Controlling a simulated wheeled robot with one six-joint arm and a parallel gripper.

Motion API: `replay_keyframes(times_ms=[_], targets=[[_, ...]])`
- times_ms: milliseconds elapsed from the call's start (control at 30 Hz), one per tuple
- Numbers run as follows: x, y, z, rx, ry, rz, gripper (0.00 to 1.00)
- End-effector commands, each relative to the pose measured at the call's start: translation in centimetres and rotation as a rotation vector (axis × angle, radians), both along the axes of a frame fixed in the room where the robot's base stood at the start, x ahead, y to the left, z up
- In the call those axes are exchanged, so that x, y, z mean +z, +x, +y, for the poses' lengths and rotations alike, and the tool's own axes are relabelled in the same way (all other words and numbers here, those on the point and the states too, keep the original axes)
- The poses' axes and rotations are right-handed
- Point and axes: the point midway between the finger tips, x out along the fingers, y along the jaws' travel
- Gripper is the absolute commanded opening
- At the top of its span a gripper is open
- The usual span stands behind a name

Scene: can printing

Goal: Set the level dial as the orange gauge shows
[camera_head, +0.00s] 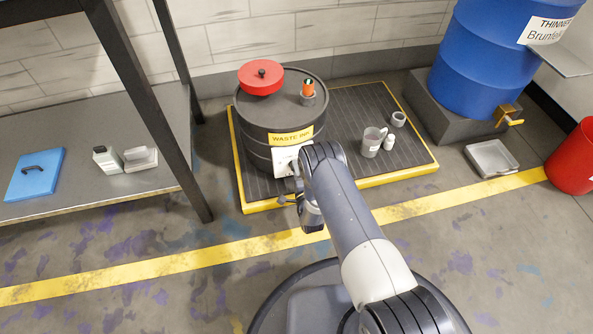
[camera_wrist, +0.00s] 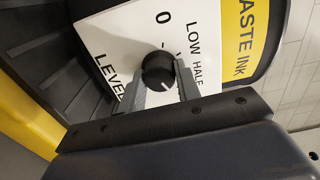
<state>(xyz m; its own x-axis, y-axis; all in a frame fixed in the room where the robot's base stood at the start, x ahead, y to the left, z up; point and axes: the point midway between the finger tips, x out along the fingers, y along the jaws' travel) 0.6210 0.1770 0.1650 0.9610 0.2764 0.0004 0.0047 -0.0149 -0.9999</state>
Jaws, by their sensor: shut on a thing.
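The black level dial knob (camera_wrist: 157,70) sits on a white plate (camera_wrist: 120,45) marked "0", "LOW", "HALF" and "LEVEL" in the wrist view. A small white mark shows on the knob's lower side. My gripper (camera_wrist: 161,76) is shut on the knob, one finger on each side. Part of the scale is hidden behind the fingers. In the head view the plate (camera_head: 284,160) is on the front of the dark waste ink drum (camera_head: 258,122), partly behind my arm. The orange gauge (camera_head: 308,88) stands up from a grey fitting on the drum's lid.
A red cap (camera_head: 261,77) is on the drum's lid. The drum stands on a yellow-edged pallet (camera_head: 340,105) with a grey jug (camera_head: 372,142) and small containers. A blue barrel (camera_head: 480,60) is at right. A shelf (camera_head: 85,165) stands at left.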

Motion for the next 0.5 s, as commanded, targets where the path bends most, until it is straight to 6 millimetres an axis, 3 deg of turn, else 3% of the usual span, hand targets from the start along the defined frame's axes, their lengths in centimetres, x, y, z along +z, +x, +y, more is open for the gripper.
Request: replay_keyframes(times_ms=[500], targets=[[-0.06, -0.01, -0.03, 0.000, 0.031, 0.011, 0.09]])
